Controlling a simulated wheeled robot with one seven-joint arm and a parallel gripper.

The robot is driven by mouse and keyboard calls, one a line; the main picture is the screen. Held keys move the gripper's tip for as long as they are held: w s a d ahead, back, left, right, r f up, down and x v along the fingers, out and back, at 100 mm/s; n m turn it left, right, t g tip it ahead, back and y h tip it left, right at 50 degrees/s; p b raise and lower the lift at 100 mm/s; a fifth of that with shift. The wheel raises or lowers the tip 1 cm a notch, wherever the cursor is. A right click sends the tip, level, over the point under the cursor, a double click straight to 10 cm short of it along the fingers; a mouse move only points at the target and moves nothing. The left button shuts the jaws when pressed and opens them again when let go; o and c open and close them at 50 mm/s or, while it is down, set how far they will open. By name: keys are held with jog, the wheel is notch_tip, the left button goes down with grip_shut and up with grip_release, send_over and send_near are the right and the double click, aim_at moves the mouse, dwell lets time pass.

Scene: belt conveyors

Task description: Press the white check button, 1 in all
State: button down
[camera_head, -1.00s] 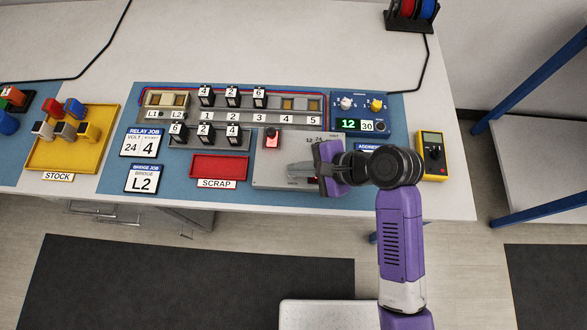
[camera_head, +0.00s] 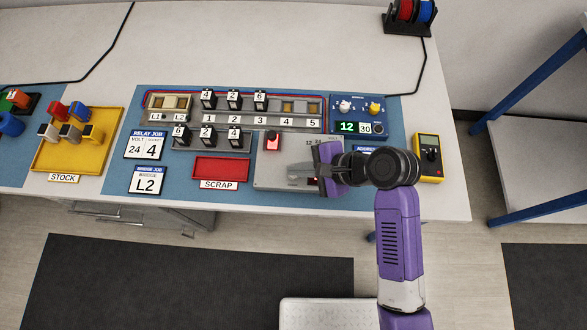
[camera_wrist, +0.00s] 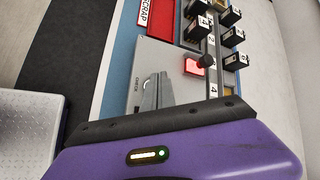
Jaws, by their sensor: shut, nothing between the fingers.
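My gripper (camera_head: 292,174) is shut and empty. Its grey fingers lie low over the grey panel (camera_head: 264,180) at the front of the bench. Whether the fingertips touch the panel, I cannot tell. A lit red switch (camera_head: 272,142) is at the panel's back left; it also shows in the wrist view (camera_wrist: 194,67).
The red scrap tray (camera_head: 221,168) lies left of the panel. Behind is the terminal rail (camera_head: 234,117) with numbered blocks. A blue unit (camera_head: 357,117) with white and yellow knobs reads 12 and 30. A yellow meter (camera_head: 429,158) lies to the right. The yellow stock tray (camera_head: 101,155) is far left.

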jog(key=shift+r, duration=0.15)
notch_tip(320, 180, up, 5)
jog(key=p, duration=0.5)
jog(key=shift+p, duration=0.35)
dwell(0.8)
